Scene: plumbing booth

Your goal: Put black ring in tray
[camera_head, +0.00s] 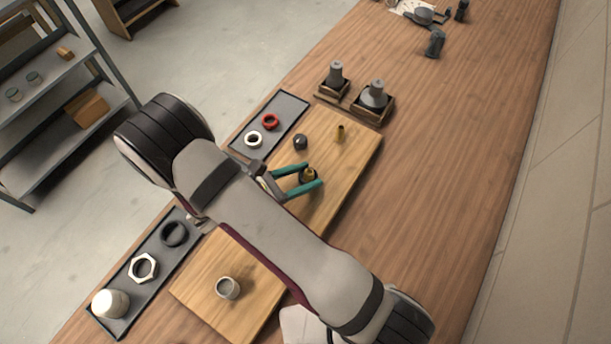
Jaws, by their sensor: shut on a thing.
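My gripper (315,176), with two teal fingers, is over the wooden board (352,160). It is closed on the black ring (304,180), which shows as a dark band between the fingers. A brass fitting (309,173) shows at the same spot; the ring appears around its lower part, but I cannot tell whether it touches the board. The dark grey tray (289,104) at the upper left of the board holds a red ring (270,121) and a white ring (253,139).
A dark knob (300,142) and a small brass post (340,133) stand on the board near my gripper. A second tray (149,291) holds a dark ring (173,233), a hex nut (143,267) and a white cap (110,303). A grey cup (228,288) stands on the lower board.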

